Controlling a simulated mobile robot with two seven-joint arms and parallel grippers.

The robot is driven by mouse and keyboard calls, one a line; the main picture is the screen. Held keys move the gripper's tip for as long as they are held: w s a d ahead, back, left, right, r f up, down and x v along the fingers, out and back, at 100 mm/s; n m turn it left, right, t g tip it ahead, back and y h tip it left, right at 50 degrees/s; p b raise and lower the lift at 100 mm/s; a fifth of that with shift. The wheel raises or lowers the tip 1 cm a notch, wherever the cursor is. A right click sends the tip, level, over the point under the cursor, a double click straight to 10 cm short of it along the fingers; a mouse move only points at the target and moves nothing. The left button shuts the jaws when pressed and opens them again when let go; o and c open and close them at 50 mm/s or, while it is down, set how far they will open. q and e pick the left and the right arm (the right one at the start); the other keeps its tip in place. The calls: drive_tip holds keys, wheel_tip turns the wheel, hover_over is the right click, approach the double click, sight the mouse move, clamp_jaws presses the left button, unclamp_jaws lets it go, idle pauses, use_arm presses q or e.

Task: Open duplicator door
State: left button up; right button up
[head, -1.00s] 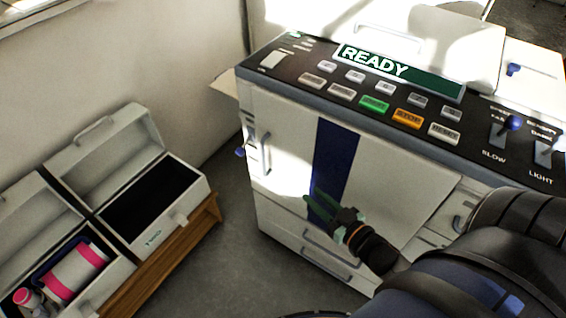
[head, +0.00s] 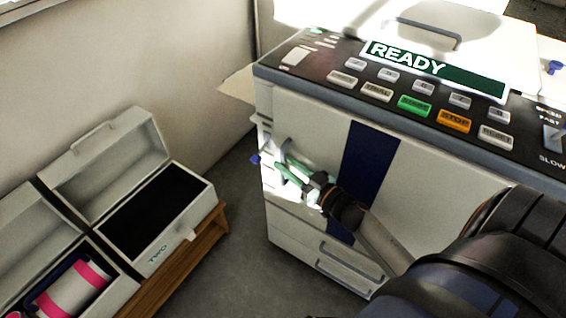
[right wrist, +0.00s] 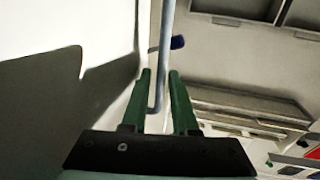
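The duplicator (head: 440,165) stands at the right in the head view. Its white front door has a dark blue vertical stripe (head: 366,165) and a bar handle (head: 284,150) near its left edge. My right gripper (head: 282,169) is at the handle, its green fingers pointing left. In the right wrist view the grey handle bar (right wrist: 163,60) runs down between the two fingers (right wrist: 160,85), which are apart. I see a gap between the bar and the right finger; contact with the left finger is unclear. The door looks closed. My left gripper is not in view.
Two open white cases (head: 180,240) sit on a wooden stand (head: 170,285) at the left; one holds a white and pink roll (head: 75,290). Drawer handles (head: 345,262) are below the door. A blue knob (head: 254,159) sticks out at the machine's left side. Grey floor is free between.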

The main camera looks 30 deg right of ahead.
drive_tip(key=shift+w+a, duration=0.2)
drive_tip(key=shift+w, duration=0.6)
drive_tip(key=shift+c, duration=0.2)
clamp_jaws()
idle(0.8)
